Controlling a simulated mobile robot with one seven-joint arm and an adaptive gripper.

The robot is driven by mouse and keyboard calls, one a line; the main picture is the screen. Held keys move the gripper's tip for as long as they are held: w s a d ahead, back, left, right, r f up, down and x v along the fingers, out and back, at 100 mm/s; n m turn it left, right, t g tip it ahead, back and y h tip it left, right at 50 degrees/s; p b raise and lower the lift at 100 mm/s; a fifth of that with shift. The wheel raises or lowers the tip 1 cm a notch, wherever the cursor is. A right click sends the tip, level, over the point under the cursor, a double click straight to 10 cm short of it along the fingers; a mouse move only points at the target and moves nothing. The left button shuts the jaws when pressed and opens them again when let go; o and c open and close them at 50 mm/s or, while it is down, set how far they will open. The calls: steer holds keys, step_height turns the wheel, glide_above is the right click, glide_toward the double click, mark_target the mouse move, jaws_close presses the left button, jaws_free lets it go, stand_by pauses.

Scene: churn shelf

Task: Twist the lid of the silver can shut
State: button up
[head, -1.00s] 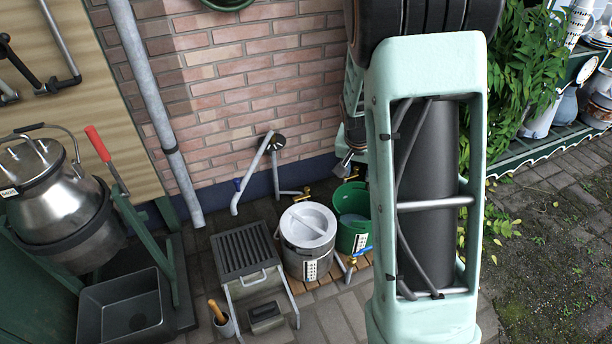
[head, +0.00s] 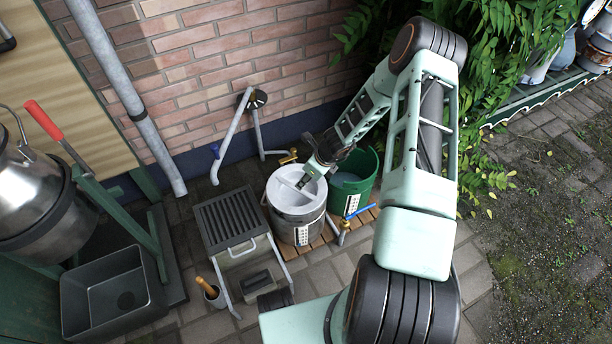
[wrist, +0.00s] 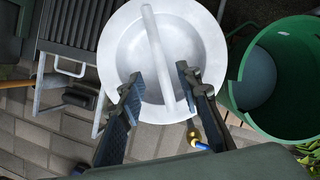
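A grey-silver can (head: 287,218) with a black-and-white label stands by the wall on wooden slats. Its round white dished lid (head: 282,186) sits on top, with a raised bar across it. The wrist view shows the lid (wrist: 205,50) and its bar handle (wrist: 153,45) from above. My gripper (wrist: 160,78) is open, its two fingers apart on either side of the bar's lower part, with nothing held. In the head view my gripper (head: 304,182) is at the lid's right side. I cannot tell whether the fingers touch the lid. The lid's seating is hard to judge.
A green bucket (head: 363,178) stands close on the can's right. A slatted grey rack (head: 232,222) is on its left. A brass tap (head: 288,157) is behind, a blue-handled valve (head: 350,216) in front. A shiny churn (head: 35,215) hangs far left above a dark basin (head: 112,292).

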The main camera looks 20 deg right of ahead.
steer(key=b+x, duration=0.3)
steer(key=x, duration=0.6)
steer(key=shift+w+a+f, duration=0.1)
steer(key=shift+f, duration=0.3)
steer(key=shift+c, duration=0.3)
jaws_close()
